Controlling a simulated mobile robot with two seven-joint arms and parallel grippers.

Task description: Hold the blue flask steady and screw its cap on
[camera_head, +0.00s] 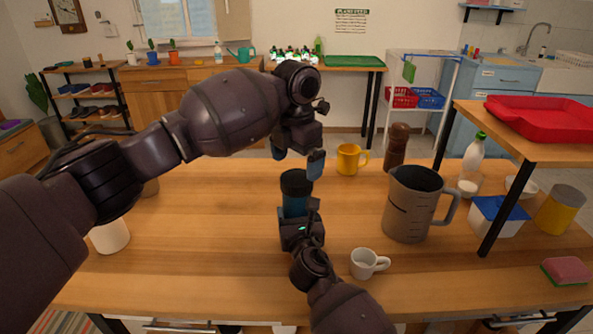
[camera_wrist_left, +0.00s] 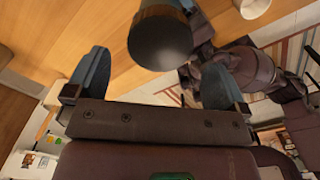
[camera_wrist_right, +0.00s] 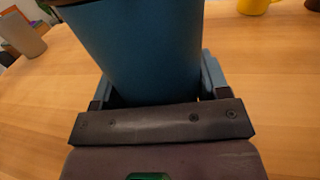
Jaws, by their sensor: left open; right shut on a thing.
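The blue flask (camera_head: 294,207) stands upright on the wooden table, with its dark cap (camera_head: 296,181) sitting on top. My right gripper (camera_head: 299,216) is shut on the flask's body from the near side. In the right wrist view the blue flask (camera_wrist_right: 145,50) fills the space between the fingers. My left gripper (camera_head: 297,158) is open and empty, pointing down above the cap. In the left wrist view the cap (camera_wrist_left: 160,42) lies beyond and between the open blue fingertips, not touching them. Whether the cap's thread is engaged cannot be seen.
A grey measuring jug (camera_head: 408,208) stands right of the flask, and a white mug (camera_head: 367,263) is near my right arm. A yellow mug (camera_head: 349,159) and a pepper mill (camera_head: 396,147) stand behind. A raised shelf (camera_head: 520,141) bounds the right. The table's left middle is fairly clear.

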